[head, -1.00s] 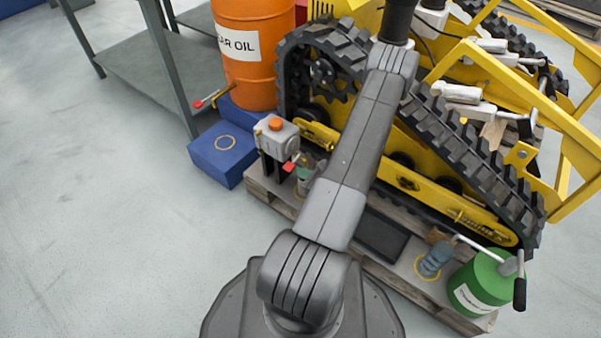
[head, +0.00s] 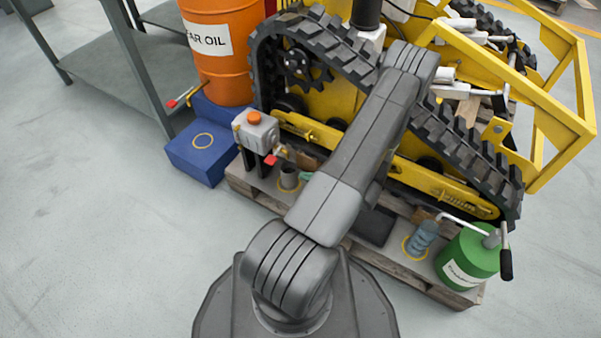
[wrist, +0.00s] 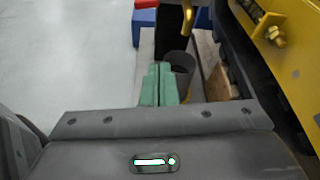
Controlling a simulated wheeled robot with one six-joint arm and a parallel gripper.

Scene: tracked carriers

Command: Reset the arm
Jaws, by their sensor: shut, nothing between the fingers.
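My arm (head: 345,170) reaches from its base at the bottom of the head view up over the pallet toward the yellow tracked carrier (head: 345,95). My gripper (wrist: 160,84) has green fingers, which lie together with nothing between them in the wrist view. They are beside a grey cup (wrist: 183,66) that stands on the pallet; I cannot tell whether they touch it. In the head view the cup (head: 289,179) shows left of my arm, and most of my gripper is hidden behind the arm.
An orange oil drum (head: 222,60), blue blocks (head: 200,152) and a grey shelf (head: 120,75) stand left. Floor at left is clear.

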